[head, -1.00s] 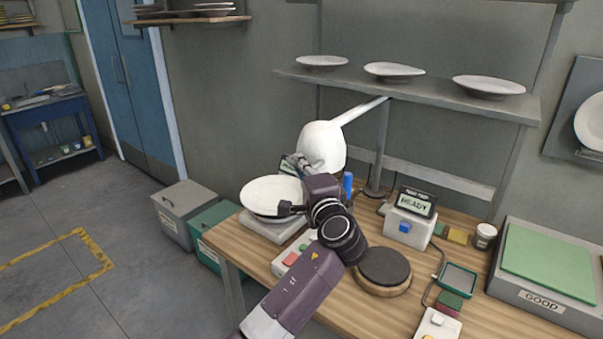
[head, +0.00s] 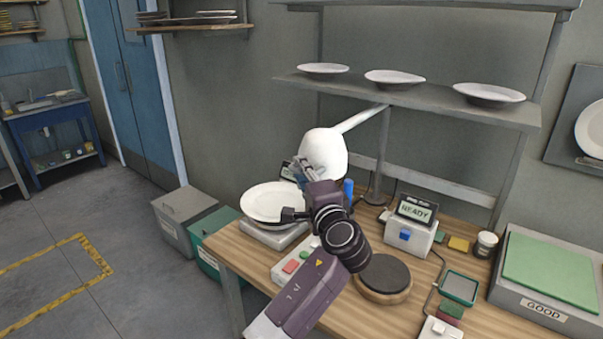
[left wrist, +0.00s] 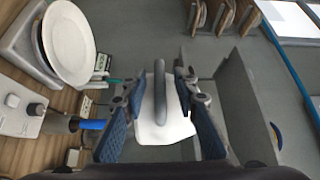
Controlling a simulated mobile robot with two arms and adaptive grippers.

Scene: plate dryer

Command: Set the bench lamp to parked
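The bench lamp (head: 324,150) has a white shade on a white arm that slants up right to a grey post behind the bench. Its shade (left wrist: 160,128) also shows in the left wrist view, with a grey bar-like handle (left wrist: 160,92) across it. My left gripper (head: 303,168) is at the near left side of the shade in the head view. In the left wrist view its two blue-padded fingers stand apart, one on each side of the handle, with gaps visible. My right gripper is not in view.
A white plate (head: 272,202) sits on a grey stand just left of my gripper. A blue upright object (head: 348,189) stands close by the shade. A READY display (head: 416,212) and a round dark turntable (head: 386,275) are to the right. A shelf (head: 420,96) with plates hangs above.

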